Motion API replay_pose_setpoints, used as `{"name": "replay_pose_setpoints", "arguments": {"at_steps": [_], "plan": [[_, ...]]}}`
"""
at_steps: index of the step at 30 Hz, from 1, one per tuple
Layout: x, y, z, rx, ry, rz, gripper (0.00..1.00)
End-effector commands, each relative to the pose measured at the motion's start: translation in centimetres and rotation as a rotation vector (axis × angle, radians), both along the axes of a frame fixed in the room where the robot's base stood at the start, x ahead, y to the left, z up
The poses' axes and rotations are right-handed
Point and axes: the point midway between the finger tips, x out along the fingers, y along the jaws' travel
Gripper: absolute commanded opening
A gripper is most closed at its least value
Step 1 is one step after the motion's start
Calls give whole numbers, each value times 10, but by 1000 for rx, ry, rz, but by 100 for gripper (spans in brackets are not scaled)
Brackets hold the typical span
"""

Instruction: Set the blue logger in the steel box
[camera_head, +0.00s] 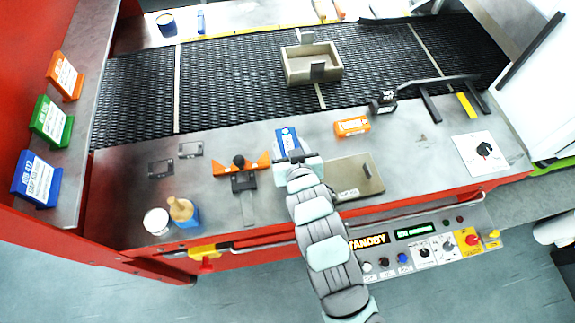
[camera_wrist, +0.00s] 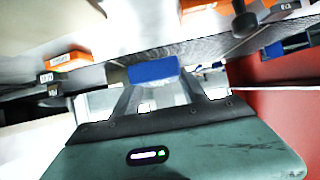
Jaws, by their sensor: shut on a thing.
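The blue logger (camera_head: 286,139) has a white label and shows just beyond my gripper (camera_head: 292,154) at the middle of the steel bench. In the wrist view the blue logger (camera_wrist: 153,72) sits between the two fingertips of my gripper (camera_wrist: 155,84), which is shut on it. Its height above the bench is hard to tell. The steel box (camera_head: 291,77) is open at the top and stands on the black mesh belt, beyond and a little right of my gripper. Its floor is partly visible and looks empty.
A flat plate (camera_head: 352,190) with a handle lies just right of my gripper. An orange-and-black clamp (camera_head: 241,170) stands left. Belt (camera_head: 225,87) around the box is mostly clear.

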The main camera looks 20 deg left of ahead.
Motion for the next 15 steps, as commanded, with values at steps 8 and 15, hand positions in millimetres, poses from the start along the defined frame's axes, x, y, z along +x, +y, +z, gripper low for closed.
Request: {"name": "replay_pose_setpoints", "arguments": {"at_steps": [8, 15], "plan": [[-1, 2, -55, 2, -1, 3, 2], [0, 1, -74, 0, -2, 2, 2]]}}
